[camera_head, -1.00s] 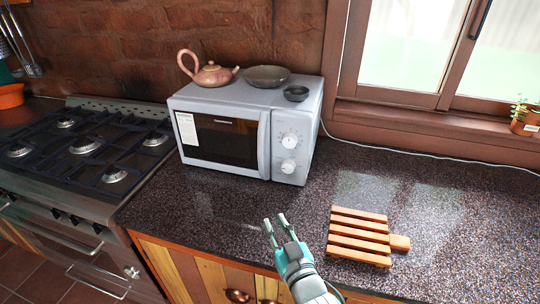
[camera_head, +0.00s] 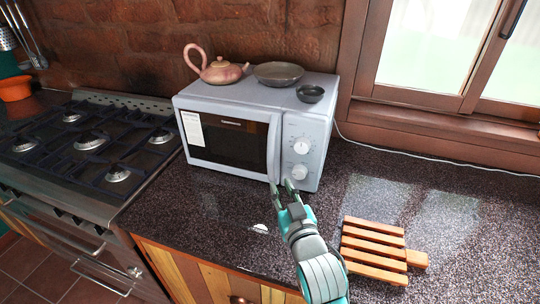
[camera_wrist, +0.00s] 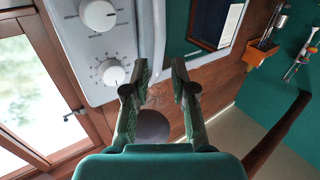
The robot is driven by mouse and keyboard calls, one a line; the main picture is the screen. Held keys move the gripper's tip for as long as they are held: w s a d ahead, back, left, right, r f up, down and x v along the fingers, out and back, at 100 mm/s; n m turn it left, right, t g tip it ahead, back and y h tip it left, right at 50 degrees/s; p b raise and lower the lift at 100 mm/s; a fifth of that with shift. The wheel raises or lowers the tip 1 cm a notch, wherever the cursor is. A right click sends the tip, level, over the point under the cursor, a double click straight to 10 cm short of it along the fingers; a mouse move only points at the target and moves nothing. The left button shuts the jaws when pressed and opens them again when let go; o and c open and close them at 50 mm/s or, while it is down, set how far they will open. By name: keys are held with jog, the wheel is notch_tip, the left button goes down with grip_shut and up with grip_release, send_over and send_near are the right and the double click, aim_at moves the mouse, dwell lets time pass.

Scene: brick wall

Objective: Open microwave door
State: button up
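The white microwave (camera_head: 258,96) stands on the dark counter with its door (camera_head: 225,143) shut. The upright door handle (camera_head: 273,150) is at the door's right edge, beside the panel with two round dials. My gripper (camera_head: 282,187) is open in front of the lower end of the handle. In the wrist view my gripper (camera_wrist: 162,74) has its two fingers apart, with the microwave's dial panel (camera_wrist: 88,50) to the left and the dark door window (camera_wrist: 210,22) to the right. I cannot tell whether the fingers touch the handle.
A pink teapot (camera_head: 220,72), a grey bowl (camera_head: 278,73) and a small dark bowl (camera_head: 310,93) sit on top of the microwave. A wooden slatted board (camera_head: 372,250) lies at right. A gas stove (camera_head: 85,145) stands at left.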

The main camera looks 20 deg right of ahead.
aim_at(271, 163)
jog(key=w, duration=1.1)
jog(key=shift+d+r, duration=0.15)
jog(key=shift+d, duration=0.15)
grip_shut()
